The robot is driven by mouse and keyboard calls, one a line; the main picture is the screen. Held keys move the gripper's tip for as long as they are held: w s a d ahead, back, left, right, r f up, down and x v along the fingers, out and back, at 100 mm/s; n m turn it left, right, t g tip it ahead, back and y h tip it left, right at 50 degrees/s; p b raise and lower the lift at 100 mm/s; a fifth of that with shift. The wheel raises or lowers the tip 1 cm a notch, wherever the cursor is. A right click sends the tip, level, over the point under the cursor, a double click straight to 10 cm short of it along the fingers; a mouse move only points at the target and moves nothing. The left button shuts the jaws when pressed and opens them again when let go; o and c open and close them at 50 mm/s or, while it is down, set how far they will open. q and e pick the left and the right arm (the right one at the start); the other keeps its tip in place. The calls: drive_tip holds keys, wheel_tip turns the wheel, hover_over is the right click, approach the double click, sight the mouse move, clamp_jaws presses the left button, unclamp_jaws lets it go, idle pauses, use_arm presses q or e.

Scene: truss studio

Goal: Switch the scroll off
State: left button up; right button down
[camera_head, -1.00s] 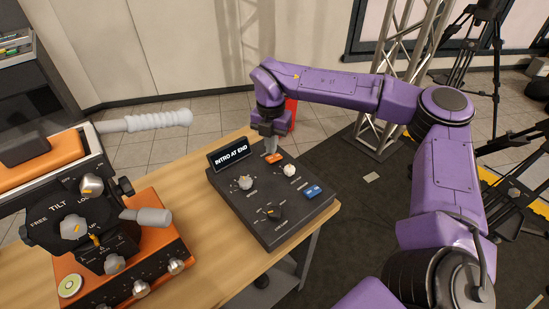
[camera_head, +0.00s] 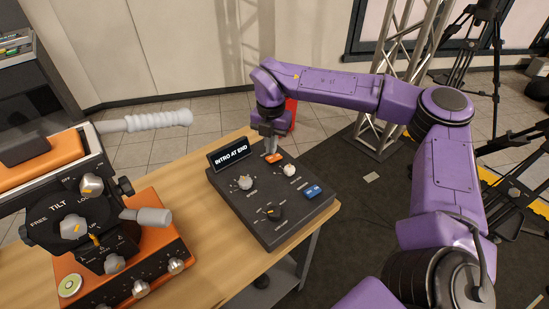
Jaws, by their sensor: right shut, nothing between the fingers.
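A dark control box (camera_head: 250,208) sits on the wooden table. Its small tilted display (camera_head: 230,155) at the back left reads "INTRO AT END". On its top are an orange switch (camera_head: 273,158) at the back, a white knob (camera_head: 245,182) at the left, another white knob (camera_head: 290,170) at the right, a black knob (camera_head: 272,212) at the front and a blue switch (camera_head: 312,191) at the right. My right gripper (camera_head: 270,149) is shut and empty, pointing down at the orange switch; whether it touches the switch I cannot tell. My left gripper is not in view.
An orange and black camera head unit (camera_head: 130,255) with a white-gripped handle (camera_head: 160,120) stands left on the table (camera_head: 205,215). A metal truss (camera_head: 395,70) and tripods (camera_head: 480,70) stand behind at the right. Bare table lies between the two units.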

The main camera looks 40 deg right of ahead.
sight(272, 158)
drive_tip(key=shift+f+b, duration=1.1)
drive_tip(key=shift+f, duration=0.3)
idle(0.4)
drive_tip(key=shift+s, duration=0.1)
wheel_tip(272, 158, up, 7)
drive_tip(key=p, duration=0.5)
drive_tip(key=shift+r, duration=0.1)
idle(0.3)
